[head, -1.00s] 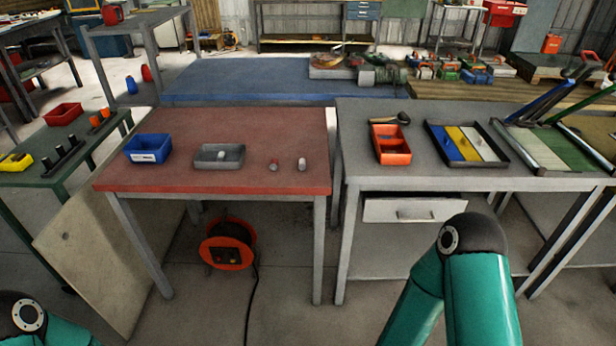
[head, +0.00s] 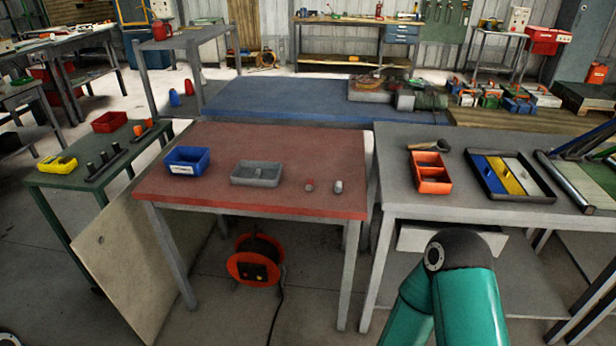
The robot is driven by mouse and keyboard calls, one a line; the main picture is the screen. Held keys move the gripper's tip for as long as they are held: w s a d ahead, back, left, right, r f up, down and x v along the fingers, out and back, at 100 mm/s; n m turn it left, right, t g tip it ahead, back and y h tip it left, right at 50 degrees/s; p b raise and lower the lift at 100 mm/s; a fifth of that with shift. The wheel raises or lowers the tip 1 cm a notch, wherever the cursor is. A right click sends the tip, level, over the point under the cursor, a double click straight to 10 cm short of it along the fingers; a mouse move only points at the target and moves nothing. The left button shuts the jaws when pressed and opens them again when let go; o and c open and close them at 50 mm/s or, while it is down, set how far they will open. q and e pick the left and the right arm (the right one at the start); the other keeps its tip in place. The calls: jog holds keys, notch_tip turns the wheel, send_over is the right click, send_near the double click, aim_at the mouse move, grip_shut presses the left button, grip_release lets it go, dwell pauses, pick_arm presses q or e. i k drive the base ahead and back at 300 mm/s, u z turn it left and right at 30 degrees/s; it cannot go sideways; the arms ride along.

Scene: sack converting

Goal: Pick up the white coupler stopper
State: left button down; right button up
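Two small upright cylinders stand at the right of the red-topped table (head: 270,140). One is reddish (head: 309,186); the other is whitish-grey (head: 338,187) and looks most like the white coupler stopper, but it is too small to be sure. A grey tray (head: 243,180) left of them has a small pale piece in it, too small to make out. Neither of my grippers is in view.
A blue bin (head: 187,160) stands on the red table's left. The grey table (head: 395,150) at right holds an orange bin (head: 431,180) and a black tray (head: 543,198) with coloured strips. An orange cable reel (head: 254,260) is under the red table.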

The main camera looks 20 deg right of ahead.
aim_at(338, 190)
jog(key=u, duration=0.1)
jog(key=i, duration=1.3)
jog(key=z, duration=0.45)
